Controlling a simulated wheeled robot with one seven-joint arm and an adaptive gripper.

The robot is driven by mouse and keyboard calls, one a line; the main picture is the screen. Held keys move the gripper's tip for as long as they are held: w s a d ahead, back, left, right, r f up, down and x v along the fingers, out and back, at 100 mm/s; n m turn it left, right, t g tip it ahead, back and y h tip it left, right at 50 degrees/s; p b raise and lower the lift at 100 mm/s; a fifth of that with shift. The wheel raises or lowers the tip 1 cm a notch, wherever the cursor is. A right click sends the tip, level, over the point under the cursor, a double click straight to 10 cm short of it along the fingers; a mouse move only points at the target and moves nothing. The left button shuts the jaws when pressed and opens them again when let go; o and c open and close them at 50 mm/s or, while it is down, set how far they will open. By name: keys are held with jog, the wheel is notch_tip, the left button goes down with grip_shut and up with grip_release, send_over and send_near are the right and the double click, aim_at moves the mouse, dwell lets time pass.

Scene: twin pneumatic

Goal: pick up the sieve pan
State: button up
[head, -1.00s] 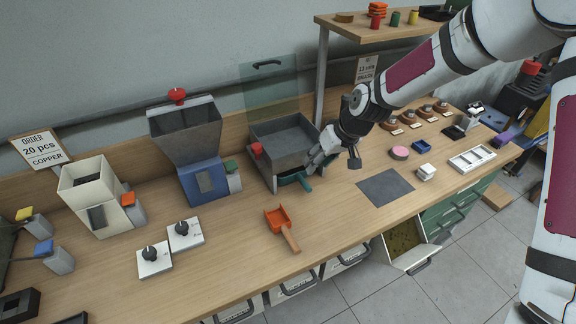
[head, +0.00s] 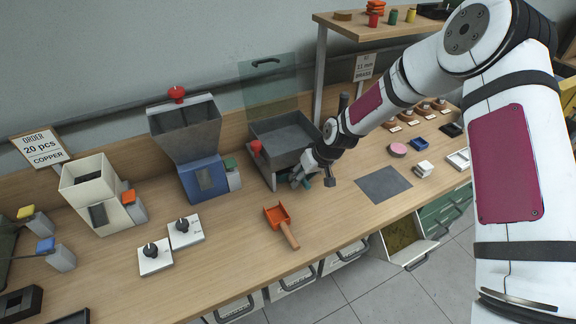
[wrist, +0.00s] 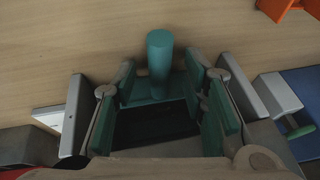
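The sieve pan, which I take to be the teal-handled piece (wrist: 160,52), sits at the front foot of a grey box-shaped sieve unit (head: 262,137). In the wrist view its round teal handle stands out toward the table, with a teal edge and dark interior behind it. My gripper (wrist: 160,84) is open, its teal-padded fingers on either side of the pan's front, apart from the handle. In the head view my gripper (head: 303,178) is low at the unit's front right corner and hides most of the pan.
An orange scoop (head: 279,217) lies in front. A blue-based hopper (head: 205,178) stands left of the unit, with two dial boxes (head: 185,231) before it. A grey mat (head: 384,185) lies to the right. A drawer (head: 408,243) below the table edge is open.

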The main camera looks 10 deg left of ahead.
jog(key=shift+c, duration=0.3)
grip_shut()
jog(key=shift+r, duration=0.15)
